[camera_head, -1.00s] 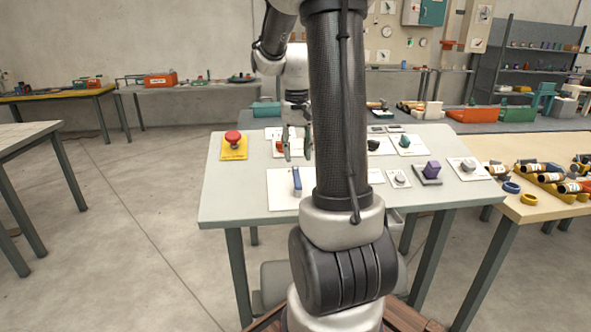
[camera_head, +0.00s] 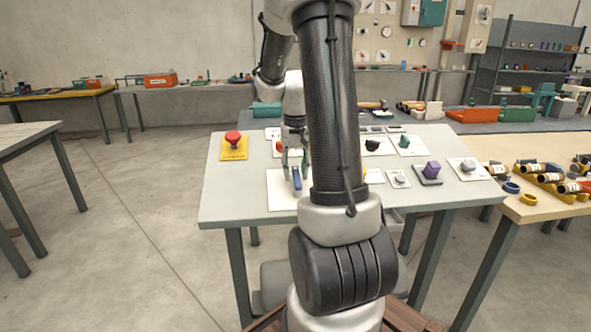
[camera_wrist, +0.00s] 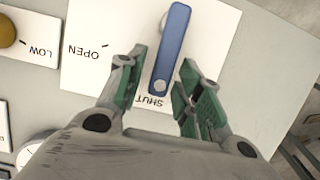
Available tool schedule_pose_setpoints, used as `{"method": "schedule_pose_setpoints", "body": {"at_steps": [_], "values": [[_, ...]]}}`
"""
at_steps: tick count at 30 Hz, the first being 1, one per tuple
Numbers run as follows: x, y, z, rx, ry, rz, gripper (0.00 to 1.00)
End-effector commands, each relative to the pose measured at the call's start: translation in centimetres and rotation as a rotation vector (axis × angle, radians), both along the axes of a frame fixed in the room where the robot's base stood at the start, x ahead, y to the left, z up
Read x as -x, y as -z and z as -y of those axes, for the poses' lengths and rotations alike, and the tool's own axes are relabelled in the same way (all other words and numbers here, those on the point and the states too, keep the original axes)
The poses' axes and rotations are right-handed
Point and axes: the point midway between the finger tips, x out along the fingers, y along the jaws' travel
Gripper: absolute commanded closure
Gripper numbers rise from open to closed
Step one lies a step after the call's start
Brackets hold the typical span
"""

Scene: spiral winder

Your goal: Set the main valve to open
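The main valve is a blue lever (camera_head: 297,179) on a white plate (camera_head: 280,194) at the front of the grey table. In the wrist view the blue lever (camera_wrist: 170,45) runs up the picture, with its lower end by the word SHUT. The word OPEN is printed to the left on the plate (camera_wrist: 215,45). My gripper (camera_wrist: 163,63) is open, with one green finger on each side of the lever's lower end. A gap shows on both sides. In the head view my gripper (camera_head: 296,158) is over the lever; my arm hides part of the plate.
A red mushroom button (camera_head: 233,138) on a yellow plate stands at the left. In the wrist view a yellow knob (camera_wrist: 6,30) sits beside a LOW label.

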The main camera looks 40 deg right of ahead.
Motion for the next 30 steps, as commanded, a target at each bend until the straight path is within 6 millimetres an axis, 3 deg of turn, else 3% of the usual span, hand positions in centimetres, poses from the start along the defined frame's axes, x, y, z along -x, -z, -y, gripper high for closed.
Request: {"method": "schedule_pose_setpoints", "body": {"at_steps": [1, 5, 19, 30], "values": [[0.0, 0.0, 0.0, 0.000, 0.000, 0.000, 0.79], [0.0, 0.0, 0.0, 0.000, 0.000, 0.000, 1.00], [0.2, 0.0, 0.3, -0.014, 0.053, 0.010, 1.00], [1.4, 0.0, 1.6, -0.082, 0.314, 0.058, 1.00]]}}
